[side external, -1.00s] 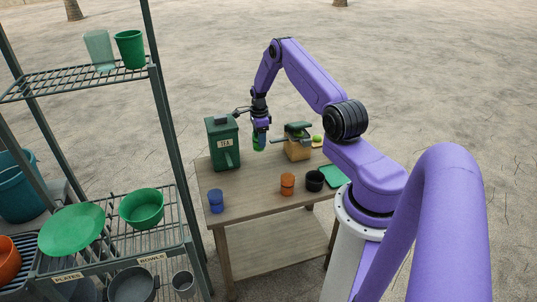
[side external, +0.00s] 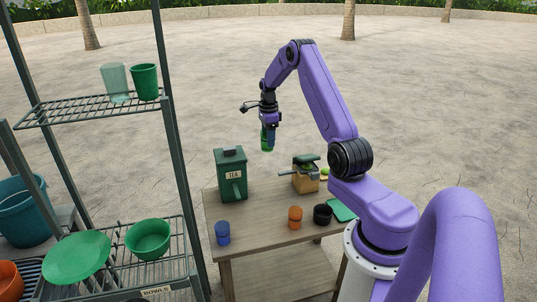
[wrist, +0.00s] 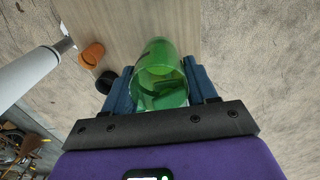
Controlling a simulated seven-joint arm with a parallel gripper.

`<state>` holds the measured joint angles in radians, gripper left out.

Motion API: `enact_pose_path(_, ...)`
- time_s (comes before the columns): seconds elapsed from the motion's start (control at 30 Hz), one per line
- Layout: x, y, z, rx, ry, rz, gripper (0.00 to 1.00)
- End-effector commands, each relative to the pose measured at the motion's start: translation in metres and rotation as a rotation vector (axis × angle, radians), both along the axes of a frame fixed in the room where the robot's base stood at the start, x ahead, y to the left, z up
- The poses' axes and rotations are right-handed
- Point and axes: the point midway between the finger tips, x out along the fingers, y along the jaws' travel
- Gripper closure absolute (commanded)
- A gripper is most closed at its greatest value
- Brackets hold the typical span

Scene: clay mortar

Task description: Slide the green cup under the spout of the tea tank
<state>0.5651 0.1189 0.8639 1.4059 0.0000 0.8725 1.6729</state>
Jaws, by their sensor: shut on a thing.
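My gripper (side external: 268,128) is shut on the green cup (side external: 267,142) and holds it in the air, above the far side of the table. In the wrist view the green cup (wrist: 160,75) sits between the two blue fingers, and I look toward its open end. The green tea tank (side external: 231,172), labelled TEA, stands on the table's far left part, below and left of the cup in the side view. Its spout (side external: 237,191) is on the front, low down. The cup is apart from the tank and the table.
On the wooden table (side external: 265,215) stand a blue cup (side external: 222,233), an orange cup (side external: 295,217), a black cup (side external: 322,214) and a wooden block with a green top (side external: 305,177). A shelf rack (side external: 175,150) with green dishes stands at left. The table's middle is clear.

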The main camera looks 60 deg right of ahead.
Motion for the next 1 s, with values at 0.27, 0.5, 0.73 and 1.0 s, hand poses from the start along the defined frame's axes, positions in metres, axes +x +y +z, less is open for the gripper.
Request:
enact_pose_path(0.27, 0.005, 0.018, 0.031, -0.001, 0.002, 0.123, 0.68)
enact_pose_path(0.5, 0.013, 0.064, 0.032, -0.003, 0.005, 0.456, 0.68)
enact_pose_path(0.73, 0.013, 0.129, 0.031, -0.004, 0.01, 0.934, 0.68)
enact_pose_path(1.0, 0.005, 0.183, 0.031, -0.006, 0.016, 1.37, 0.68)
